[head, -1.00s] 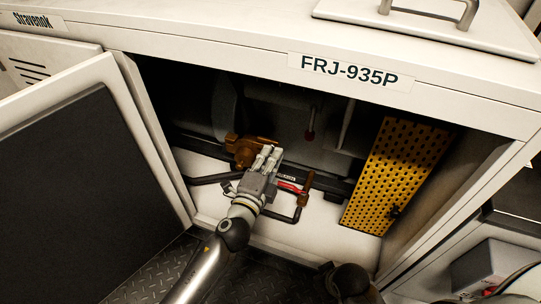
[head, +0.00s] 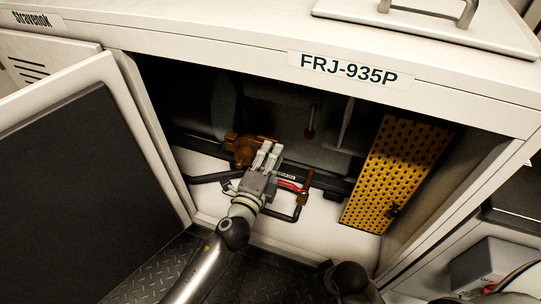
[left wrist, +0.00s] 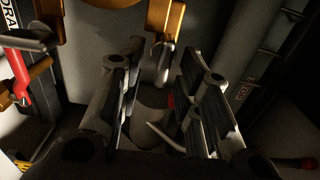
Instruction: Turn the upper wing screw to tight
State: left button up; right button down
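My left gripper (head: 271,146) reaches into the open cabinet, its fingertips beside a brass-coloured fitting (head: 243,148). In the left wrist view its two dark fingers (left wrist: 163,88) stand apart with nothing clearly held between them. Brass parts (left wrist: 163,18) show at the top of that view, with a small grey metal piece (left wrist: 163,60) hanging below, beyond the fingers. A pale, curved shape lies between the fingers lower down. I cannot make out for certain which piece is the upper wing screw; the gripper may hide it. My right gripper is not in view.
A red-handled lever (head: 290,187) and brown bracket lie just right of the gripper. A yellow perforated panel (head: 385,180) stands at the right. The cabinet door (head: 70,190) is open at the left. The white top edge (head: 270,55) overhangs the dark opening.

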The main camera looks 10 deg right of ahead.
pick_arm(q)
jog(key=v, duration=1.2)
dwell(0.4)
